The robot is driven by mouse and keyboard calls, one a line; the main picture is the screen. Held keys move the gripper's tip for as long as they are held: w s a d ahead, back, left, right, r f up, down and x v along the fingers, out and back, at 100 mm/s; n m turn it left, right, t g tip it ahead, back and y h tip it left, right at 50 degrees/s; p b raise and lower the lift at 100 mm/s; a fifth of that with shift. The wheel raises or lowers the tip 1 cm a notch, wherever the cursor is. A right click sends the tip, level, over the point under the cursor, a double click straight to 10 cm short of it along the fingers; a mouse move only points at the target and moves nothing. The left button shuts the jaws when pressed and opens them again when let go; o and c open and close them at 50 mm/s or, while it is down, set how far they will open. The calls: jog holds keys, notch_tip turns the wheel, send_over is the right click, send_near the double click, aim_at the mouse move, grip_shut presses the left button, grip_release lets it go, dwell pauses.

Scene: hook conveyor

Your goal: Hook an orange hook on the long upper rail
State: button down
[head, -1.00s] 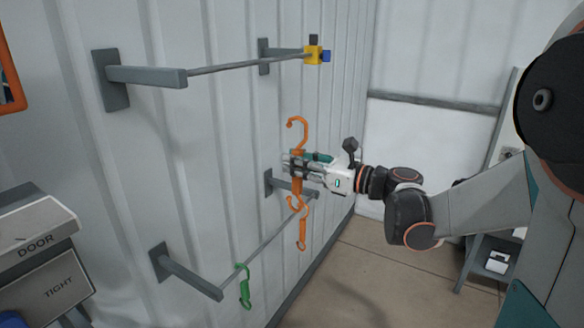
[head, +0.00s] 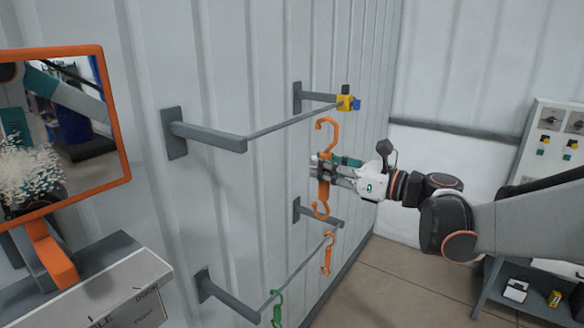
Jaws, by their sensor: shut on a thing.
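My gripper (head: 328,172) is shut on an orange hook (head: 327,134), around its middle. The hook is upright, with a large open curl at the top and a smaller one at the bottom. The long upper rail (head: 290,124) runs from a grey bracket at left to a bracket at the back. In the head view the hook's top curl shows just below the rail's far end; whether they touch cannot be told. A second orange hook (head: 327,257) hangs on the lower rail (head: 298,268), below my gripper. The gripper covers the held hook's middle.
A green hook (head: 278,309) hangs on the lower rail. A yellow and blue block (head: 346,103) sits at the upper rail's far end. An orange-framed mirror (head: 122,120) stands at left above a grey box. A shelf (head: 520,305) stands at right. The corrugated wall is behind the rails.

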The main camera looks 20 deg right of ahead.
jog(key=f+b+x, duration=0.2)
jog(key=f+x, duration=0.1)
jog(key=x, duration=1.2)
jog(key=shift+w+f+b, duration=0.25)
jog(key=shift+f+b, duration=0.1)
jog(key=shift+b, duration=0.05)
dwell(0.8)
jog(key=shift+a, duration=0.1)
dwell(0.4)
jog(key=c, duration=1.4)
grip_release()
jog(key=shift+s, duration=0.1)
